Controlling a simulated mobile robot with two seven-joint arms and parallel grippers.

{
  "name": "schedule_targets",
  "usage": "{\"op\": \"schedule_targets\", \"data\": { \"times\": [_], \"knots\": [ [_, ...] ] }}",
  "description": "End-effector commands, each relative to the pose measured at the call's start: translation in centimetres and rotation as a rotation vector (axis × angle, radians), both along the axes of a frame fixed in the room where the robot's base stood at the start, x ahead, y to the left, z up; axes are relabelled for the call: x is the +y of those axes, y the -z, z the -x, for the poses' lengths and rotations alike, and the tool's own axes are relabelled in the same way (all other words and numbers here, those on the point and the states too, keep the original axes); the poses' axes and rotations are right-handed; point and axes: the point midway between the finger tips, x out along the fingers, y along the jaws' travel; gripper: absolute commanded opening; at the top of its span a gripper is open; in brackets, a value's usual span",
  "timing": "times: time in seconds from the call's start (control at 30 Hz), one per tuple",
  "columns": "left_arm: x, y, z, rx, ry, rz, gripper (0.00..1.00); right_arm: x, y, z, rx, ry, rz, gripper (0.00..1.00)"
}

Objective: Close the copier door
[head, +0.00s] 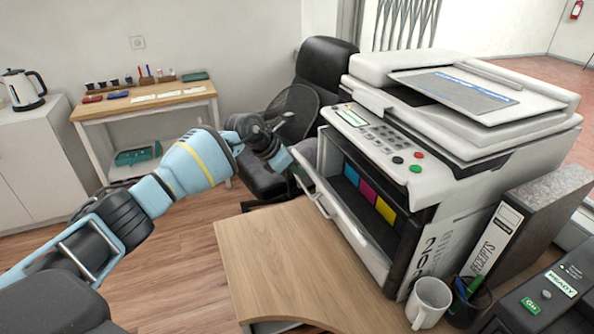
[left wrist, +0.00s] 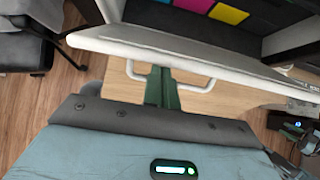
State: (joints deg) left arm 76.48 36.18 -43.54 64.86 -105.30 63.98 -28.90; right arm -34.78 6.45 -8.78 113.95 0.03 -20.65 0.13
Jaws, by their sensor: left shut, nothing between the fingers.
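The copier (head: 460,150) stands on the wooden counter at the right. Its front door (head: 352,232) is open and tilts outward, showing black, blue, magenta and yellow cartridges (head: 367,191) inside. In the left wrist view the door's white edge (left wrist: 200,52) crosses the picture, with a white bar handle (left wrist: 196,87) on its outer face. My left gripper (head: 303,184) is shut and empty at the door's far end, on its outer side. Its green fingers (left wrist: 162,88) overlap the handle in the wrist view; I cannot tell whether they touch. My right gripper is out of view.
The counter (head: 280,255) is bare in front of the door. A white mug (head: 428,302), a pen cup, a receipts binder (head: 525,225) and a black device (head: 545,300) crowd the near right. An office chair (head: 325,62) stands behind my left gripper.

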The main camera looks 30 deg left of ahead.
Motion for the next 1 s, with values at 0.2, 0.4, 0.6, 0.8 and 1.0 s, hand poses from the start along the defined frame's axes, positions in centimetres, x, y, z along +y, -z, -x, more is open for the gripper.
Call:
{"op": "schedule_targets", "data": {
  "times": [0.2, 0.4, 0.6, 0.8, 1.0],
  "knots": [
    [-0.12, -0.18, -0.17, 0.005, 0.001, -0.005, 0.00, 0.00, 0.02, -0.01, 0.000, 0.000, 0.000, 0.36],
    [-0.17, -0.29, -0.29, 0.010, 0.000, -0.010, 0.00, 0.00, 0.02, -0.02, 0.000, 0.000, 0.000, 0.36],
    [-0.23, -0.38, -0.40, 0.017, 0.001, -0.016, 0.00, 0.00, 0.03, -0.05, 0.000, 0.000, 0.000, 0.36],
    [-0.28, -0.48, -0.51, 0.024, 0.001, -0.022, 0.00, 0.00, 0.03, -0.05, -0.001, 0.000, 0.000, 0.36],
    [-0.31, -0.61, -0.64, 0.028, 0.000, -0.027, 0.00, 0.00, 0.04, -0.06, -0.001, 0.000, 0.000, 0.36]
  ]
}}
